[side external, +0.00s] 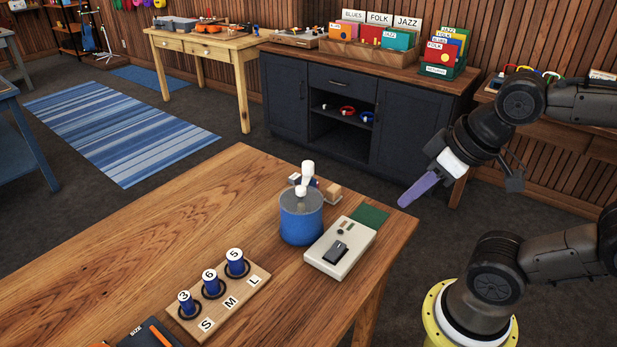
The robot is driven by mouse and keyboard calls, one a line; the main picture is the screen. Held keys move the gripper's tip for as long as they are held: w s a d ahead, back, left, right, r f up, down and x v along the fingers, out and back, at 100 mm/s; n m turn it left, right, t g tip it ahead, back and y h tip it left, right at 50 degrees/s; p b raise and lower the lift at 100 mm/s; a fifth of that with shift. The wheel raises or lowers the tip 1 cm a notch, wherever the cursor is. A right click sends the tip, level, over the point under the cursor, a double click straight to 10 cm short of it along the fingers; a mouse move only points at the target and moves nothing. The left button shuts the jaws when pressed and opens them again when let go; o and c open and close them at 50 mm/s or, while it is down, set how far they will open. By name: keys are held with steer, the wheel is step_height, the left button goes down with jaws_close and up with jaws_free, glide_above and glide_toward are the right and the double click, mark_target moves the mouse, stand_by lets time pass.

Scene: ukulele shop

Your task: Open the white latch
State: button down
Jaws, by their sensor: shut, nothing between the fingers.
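My gripper (405,202) has purple fingers, shut and empty. It hangs to the right of the cylinder and latch, clearly apart from them, near the table's right edge in the picture.
A light grey box with a dark switch (325,262) sits right of the cylinder, with a green pad (370,215) behind. Small blocks (331,192) lie behind the cylinder. A wooden board (252,284) with blue numbered pegs is front left. The table's left part (190,225) is clear.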

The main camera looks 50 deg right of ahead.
stand_by(0.4)
steer(key=c, duration=1.1)
jaws_free()
steer(key=shift+s+f, duration=0.1)
steer(key=shift+c, duration=0.2)
steer(key=shift+o, duration=1.1)
steer(key=shift+s+r+n, duration=0.15)
steer(key=shift+r+n, duration=0.15)
steer(key=shift+n, duration=0.3)
steer(key=o, duration=0.4)
steer(key=r, duration=0.1)
steer(key=w+r+n, duration=0.1)
steer(key=r, duration=0.1)
steer(key=w+r+n, duration=0.1)
steer(key=shift+r+g, duration=0.3)
steer(key=w+d+r+n+g, duration=0.25)
steer(key=w+r, duration=0.55)
steer(key=w, duration=0.4)
steer(key=n+g, duration=0.1)
steer(key=g, duration=0.2)
glide_above(308, 163)
step_height(308, 163, down, 8)
steer(key=shift+t, duration=0.25)
step_height(308, 163, down, 14)
steer(key=shift+r, duration=0.25)
